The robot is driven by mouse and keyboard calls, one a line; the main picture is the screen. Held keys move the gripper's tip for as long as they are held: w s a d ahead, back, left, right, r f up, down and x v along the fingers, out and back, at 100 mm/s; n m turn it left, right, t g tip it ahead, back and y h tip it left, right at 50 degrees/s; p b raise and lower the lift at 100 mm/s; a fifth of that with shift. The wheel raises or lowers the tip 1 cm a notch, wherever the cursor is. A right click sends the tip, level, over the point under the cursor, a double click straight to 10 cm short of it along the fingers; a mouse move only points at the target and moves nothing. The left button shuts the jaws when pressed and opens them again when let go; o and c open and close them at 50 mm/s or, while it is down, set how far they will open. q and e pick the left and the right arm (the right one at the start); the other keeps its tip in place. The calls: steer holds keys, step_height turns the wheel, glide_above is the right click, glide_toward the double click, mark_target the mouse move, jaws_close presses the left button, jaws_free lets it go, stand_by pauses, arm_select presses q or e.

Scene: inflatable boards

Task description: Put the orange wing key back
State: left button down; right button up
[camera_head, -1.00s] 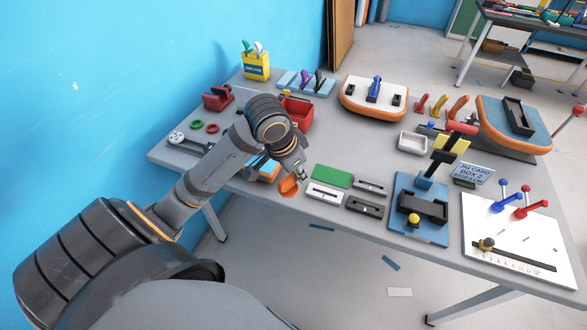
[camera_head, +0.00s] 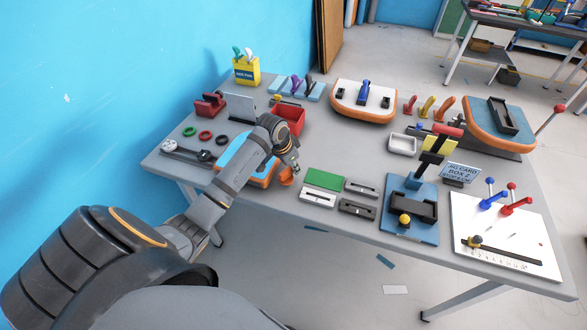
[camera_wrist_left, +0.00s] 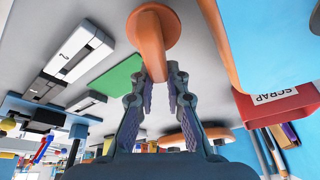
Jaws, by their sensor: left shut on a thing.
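My left gripper (camera_head: 293,170) is shut on the orange wing key (camera_head: 286,177), near the front edge of the grey table. In the left wrist view the key (camera_wrist_left: 153,28) shows a broad rounded end and a stem running between the fingertips (camera_wrist_left: 162,78). Whether the key touches the table is hard to tell. A blue holder (camera_head: 318,93) at the back holds a purple and a dark key. A blue board with an orange rim (camera_head: 259,181) lies partly under my left arm. My right gripper is not in view.
A red bin (camera_head: 288,121) stands just behind my left gripper; its SCRAP label (camera_wrist_left: 276,97) shows in the wrist view. A green card (camera_head: 324,180) and grey slotted blocks (camera_head: 357,209) lie to the right. A white-and-orange board (camera_head: 345,101) is farther back.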

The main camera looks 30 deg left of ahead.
mark_target(284, 172)
arm_select(q)
steer(key=shift+f, duration=0.8)
steer(key=c, duration=1.4)
jaws_free()
steer(key=shift+f, duration=0.15)
steer(key=shift+o, duration=0.2)
steer(key=v, duration=1.2)
steer(key=shift+w+r, duration=0.1)
steer(key=shift+r, duration=0.1)
